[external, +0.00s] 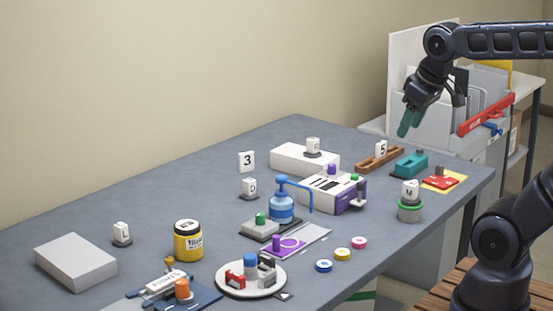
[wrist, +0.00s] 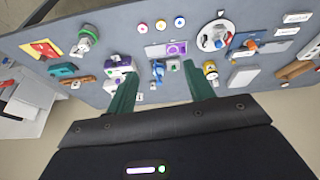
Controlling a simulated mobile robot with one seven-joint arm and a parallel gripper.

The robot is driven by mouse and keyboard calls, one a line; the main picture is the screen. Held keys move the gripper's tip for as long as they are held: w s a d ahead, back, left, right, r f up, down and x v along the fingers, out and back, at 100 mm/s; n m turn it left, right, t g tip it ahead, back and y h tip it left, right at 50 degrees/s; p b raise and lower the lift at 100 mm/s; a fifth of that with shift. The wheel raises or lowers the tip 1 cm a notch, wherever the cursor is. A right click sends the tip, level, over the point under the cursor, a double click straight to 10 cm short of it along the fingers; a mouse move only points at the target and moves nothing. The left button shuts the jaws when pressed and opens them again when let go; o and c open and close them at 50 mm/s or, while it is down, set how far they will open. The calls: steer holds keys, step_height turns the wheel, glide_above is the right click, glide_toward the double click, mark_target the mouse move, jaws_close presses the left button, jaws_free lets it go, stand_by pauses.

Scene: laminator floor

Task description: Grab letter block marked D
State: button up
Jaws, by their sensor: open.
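A small white block (external: 249,186) on a dark round base stands mid-table in the external view, left of the blue pump bottle (external: 282,207). Its mark looks like D or O; I cannot tell which. Another white block (external: 313,145) stands on a white box, its mark too small to read. My gripper (external: 408,122) has teal fingers and hangs high above the table's far right end, apart from all blocks. In the wrist view my gripper (wrist: 159,69) is open, with nothing held between its fingers. The block's letter cannot be read there.
Other marked blocks are 3 (external: 246,161), 5 (external: 381,149), M (external: 410,190) and L (external: 121,232). A purple-white machine (external: 331,192), yellow jar (external: 188,241) and round white plate (external: 251,280) crowd the table (external: 180,208). The back left is clear.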

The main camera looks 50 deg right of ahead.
steer(key=w+d+r+n+g, duration=0.1)
steer(key=w+r+n, duration=0.1)
steer(key=w, duration=0.6)
steer(key=w+d+r+n, duration=0.1)
steer(key=w+n, duration=0.1)
steer(key=w, duration=0.7)
steer(key=n+g+h, duration=0.2)
steer(key=n+g, duration=0.2)
steer(key=n, duration=0.8)
glide_above(249, 180)
steer(key=a, duration=0.1)
step_height(249, 180, down, 28)
steer(key=shift+s+r, duration=0.15)
steer(key=shift+r, duration=0.1)
steer(key=f, duration=0.5)
steer(key=shift+d+f, duration=0.15)
steer(key=shift+d, duration=0.25)
steer(key=shift+w+d+f, duration=0.1)
steer(key=shift+w+f, duration=0.05)
steer(key=shift+f, duration=1.15)
steer(key=shift+w+d+f, duration=0.1)
steer(key=shift+f, duration=1.2)
steer(key=shift+c, duration=0.4)
